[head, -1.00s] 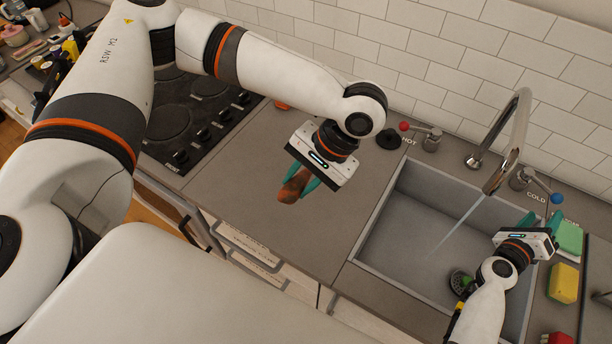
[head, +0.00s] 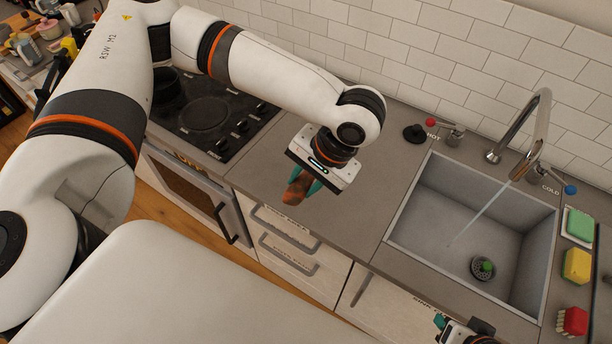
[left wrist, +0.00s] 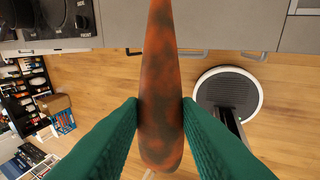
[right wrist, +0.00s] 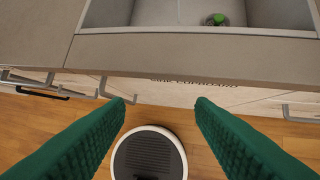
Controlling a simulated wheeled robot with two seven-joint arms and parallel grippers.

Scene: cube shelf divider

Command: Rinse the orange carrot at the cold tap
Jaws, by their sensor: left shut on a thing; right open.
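The orange carrot (head: 297,190) has dark dirt-like patches over it. My left gripper (head: 306,186) is shut on it, above the counter left of the sink; the carrot also fills the middle of the left wrist view (left wrist: 161,90) between the green fingers. The cold tap has a blue knob (head: 571,190) beside the COLD label. A stream of water (head: 478,213) falls from the steel spout (head: 535,140) into the sink (head: 450,205). My right gripper (right wrist: 165,102) is open and empty in front of the counter edge; in the head view only part of it shows at the bottom.
The hot tap's red knob (head: 430,122) and a black stopper (head: 414,133) are behind the sink's left corner. A green sponge (head: 580,225), yellow sponge (head: 577,265) and red brush (head: 573,320) line its right side. A drain strainer (head: 484,267) sits in the sink. The cooktop (head: 210,110) is left.

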